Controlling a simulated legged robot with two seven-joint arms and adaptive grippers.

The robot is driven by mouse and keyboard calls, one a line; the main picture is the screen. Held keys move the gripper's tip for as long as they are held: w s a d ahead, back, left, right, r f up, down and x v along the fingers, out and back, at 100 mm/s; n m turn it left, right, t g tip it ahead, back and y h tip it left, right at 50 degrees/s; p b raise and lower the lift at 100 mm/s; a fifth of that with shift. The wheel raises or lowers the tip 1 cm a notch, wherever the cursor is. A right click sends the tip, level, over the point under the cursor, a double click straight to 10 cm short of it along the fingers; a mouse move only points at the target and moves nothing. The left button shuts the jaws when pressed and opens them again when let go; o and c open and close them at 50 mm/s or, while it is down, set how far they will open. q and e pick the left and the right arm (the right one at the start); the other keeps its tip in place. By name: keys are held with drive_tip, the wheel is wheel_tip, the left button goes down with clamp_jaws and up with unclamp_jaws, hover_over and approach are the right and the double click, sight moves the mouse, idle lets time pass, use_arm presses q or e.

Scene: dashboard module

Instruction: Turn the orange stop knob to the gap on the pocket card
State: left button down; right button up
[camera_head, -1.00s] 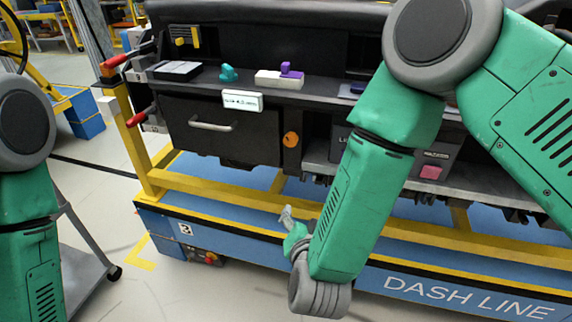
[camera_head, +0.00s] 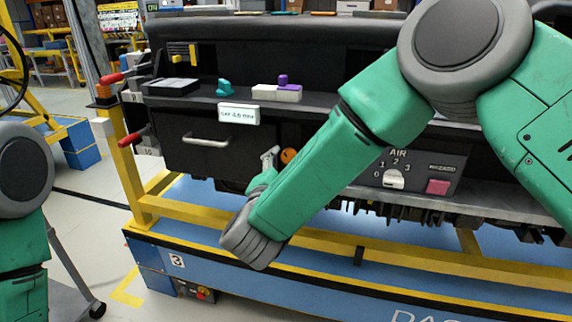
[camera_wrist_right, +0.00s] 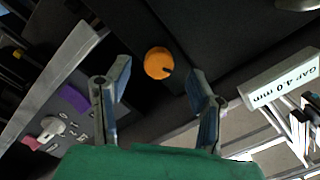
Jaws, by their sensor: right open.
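The orange stop knob (camera_head: 289,156) is on the dark dashboard front, right of the drawer handle, partly behind my right gripper. In the right wrist view the knob (camera_wrist_right: 158,62) shows round, with a small dark mark near its lower right edge. My right gripper (camera_head: 269,157) is open in front of the dashboard. In the wrist view its fingers (camera_wrist_right: 158,73) stand either side of the knob, apart from it. The white pocket card (camera_head: 239,114) is above the drawer front. In the wrist view the card (camera_wrist_right: 285,84) reads GAP and about 4.0 mm; the decimal is unclear. My left gripper is out of frame.
A silver drawer handle (camera_head: 205,140) sticks out left of the knob. A teal piece (camera_head: 224,87) and a white block with a purple part (camera_head: 276,91) sit on the ledge above. The AIR dial (camera_head: 394,179) and a pink button (camera_head: 438,187) are to the right.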

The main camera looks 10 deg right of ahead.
drive_tip(key=x, duration=0.2)
drive_tip(key=shift+w+d, duration=0.25)
clamp_jaws()
drive_tip(key=shift+a, duration=0.1)
drive_tip(key=shift+s+f+m+b, duration=0.1)
drive_tip(key=shift+m+b, duration=0.6)
drive_tip(key=shift+m, duration=1.45)
drive_tip(key=shift+f+m+b, duration=0.15)
drive_tip(key=shift+m+b, duration=0.5)
drive_tip(key=shift+m, duration=1.5)
